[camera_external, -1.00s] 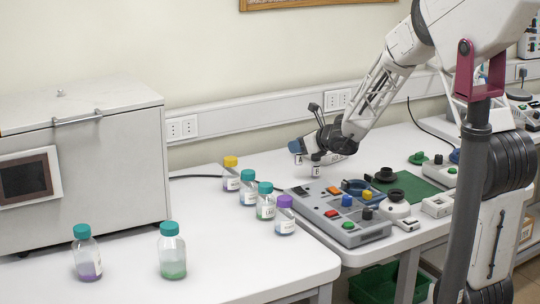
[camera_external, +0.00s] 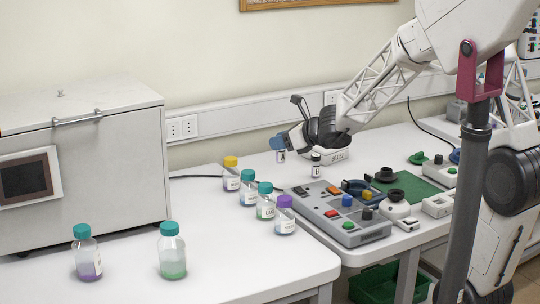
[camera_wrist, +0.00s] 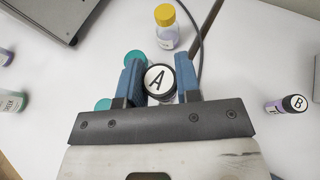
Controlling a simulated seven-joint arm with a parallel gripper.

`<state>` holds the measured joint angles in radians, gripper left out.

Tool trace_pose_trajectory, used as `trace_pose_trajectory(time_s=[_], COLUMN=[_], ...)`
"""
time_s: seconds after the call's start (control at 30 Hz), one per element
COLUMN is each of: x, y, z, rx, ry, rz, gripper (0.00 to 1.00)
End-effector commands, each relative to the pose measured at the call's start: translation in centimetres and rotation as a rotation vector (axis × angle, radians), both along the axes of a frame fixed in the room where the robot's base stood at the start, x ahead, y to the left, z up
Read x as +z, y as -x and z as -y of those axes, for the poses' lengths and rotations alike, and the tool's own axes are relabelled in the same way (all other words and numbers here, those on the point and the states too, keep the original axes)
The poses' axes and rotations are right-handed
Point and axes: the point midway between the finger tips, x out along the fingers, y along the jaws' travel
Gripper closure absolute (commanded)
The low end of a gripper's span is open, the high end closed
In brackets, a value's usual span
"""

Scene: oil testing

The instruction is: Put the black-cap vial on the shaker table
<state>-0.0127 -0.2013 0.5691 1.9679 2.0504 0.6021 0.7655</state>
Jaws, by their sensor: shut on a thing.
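My gripper (camera_wrist: 160,82) is shut on the vial with an A on its black-rimmed cap (camera_wrist: 158,79), which sits between its blue fingers. In the external view this vial (camera_external: 281,156) hangs below the gripper (camera_external: 281,145), left of the other small vial. The other vial (camera_external: 316,166), with a black cap and a B label, stands on the table; it also lies to the right in the wrist view (camera_wrist: 289,104), apart from the gripper. I cannot tell for sure which device is the shaker table.
Yellow-cap (camera_external: 231,175), teal-cap (camera_external: 249,190) and purple-cap (camera_external: 285,218) bottles stand left of a grey control panel (camera_external: 330,226). A low white box (camera_external: 334,154) sits behind vial B. A large grey cabinet (camera_external: 130,160) is at left.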

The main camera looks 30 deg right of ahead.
Motion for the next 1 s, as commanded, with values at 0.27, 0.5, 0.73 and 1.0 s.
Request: trace_pose_trajectory(time_s=[0.27,0.5,0.73,1.0], x=[0.4,0.3,0.1,-0.4], y=[5.3,10.1,14.7,20.3], z=[-5.1,-8.8,-11.8,-14.7], rx=[0.082,0.15,0.216,0.293], ry=[0.0,-0.001,-0.001,0.0], rz=[0.001,0.001,0.0,0.0], gripper=[0.91,0.91,0.91,0.91])
